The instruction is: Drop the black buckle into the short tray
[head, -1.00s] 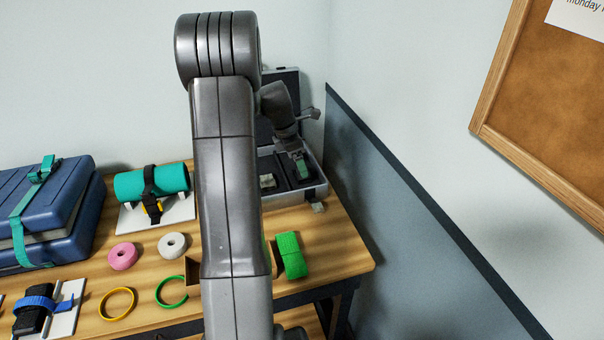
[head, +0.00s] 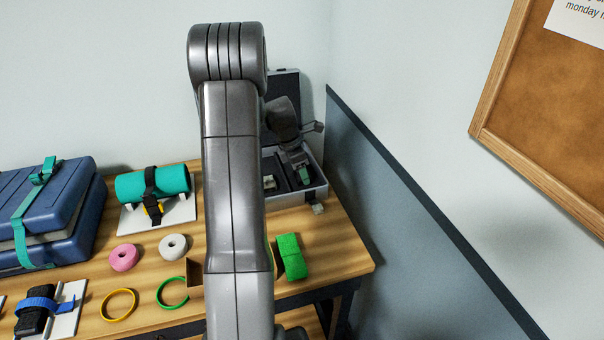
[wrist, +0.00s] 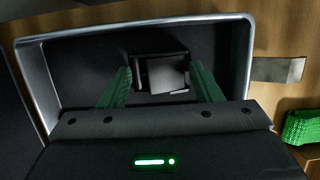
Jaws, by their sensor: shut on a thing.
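My gripper (head: 304,178) is inside the outline of the open case (head: 322,190) in the far right corner, over its right compartment. In the wrist view its green fingers (wrist: 162,82) are shut on the black buckle (wrist: 141,76), which has a pale grey face between the fingertips. The dark compartment (wrist: 85,70) with a metal rim lies around and below the buckle. I cannot tell whether the buckle touches its floor. In the head view the buckle is not clear. I cannot tell for certain which compartment is the short tray.
A small pale thing (head: 269,182) lies in the case's left compartment. A grey piece (head: 318,208) sits just outside the case's front. A green strap roll (head: 291,257) stands nearer. The wall is close on the right. A teal roll (head: 150,184) lies left.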

